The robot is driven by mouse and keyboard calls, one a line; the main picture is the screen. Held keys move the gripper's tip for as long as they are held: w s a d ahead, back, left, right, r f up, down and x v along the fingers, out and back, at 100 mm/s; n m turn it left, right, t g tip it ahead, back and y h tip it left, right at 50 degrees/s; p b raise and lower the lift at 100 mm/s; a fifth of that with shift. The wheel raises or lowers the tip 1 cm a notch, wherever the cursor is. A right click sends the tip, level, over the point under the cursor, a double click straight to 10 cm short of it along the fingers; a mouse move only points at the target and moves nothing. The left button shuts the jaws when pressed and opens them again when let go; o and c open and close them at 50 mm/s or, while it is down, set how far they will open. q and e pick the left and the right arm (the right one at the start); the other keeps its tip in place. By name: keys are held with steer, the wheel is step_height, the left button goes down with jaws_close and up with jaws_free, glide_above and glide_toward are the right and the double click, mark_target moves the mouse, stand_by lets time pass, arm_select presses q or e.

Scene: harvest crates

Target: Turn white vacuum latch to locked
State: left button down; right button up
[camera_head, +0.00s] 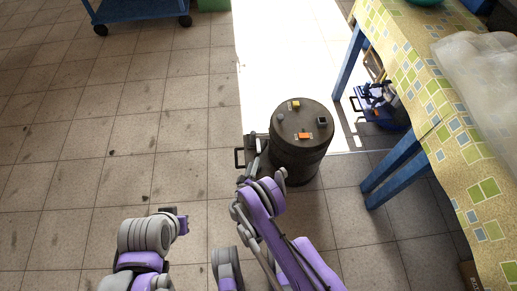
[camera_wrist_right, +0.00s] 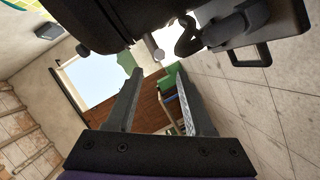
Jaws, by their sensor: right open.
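A dark, drum-shaped vacuum (camera_head: 298,158) stands upright on the tiled floor. Its lid carries small orange, dark and pale parts. In the right wrist view the dark vacuum body (camera_wrist_right: 95,25) fills the top, and a small pale round-ended knob (camera_wrist_right: 158,54) sticks out beyond my fingertips. I cannot tell for sure that this knob is the white latch, or how it is turned. My right gripper (camera_wrist_right: 160,72) is open, with nothing between its fingers. In the head view it is at the vacuum's left side, partly hidden. My left arm (camera_head: 145,236) is low at left; its fingers are not clear.
A black handle (camera_head: 240,158) juts out left of the vacuum and also shows in the right wrist view (camera_wrist_right: 268,55). A table with a patterned cloth (camera_head: 408,75) and blue legs stands close on the right. A blue cart (camera_head: 140,12) is far back. The left floor is free.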

mark_target(258, 147)
steer(key=b+x, duration=0.5)
steer(key=x, duration=0.5)
steer(key=shift+w+d+b, duration=0.2)
steer(key=shift+b, duration=0.2)
jaws_close()
stand_by(1.0)
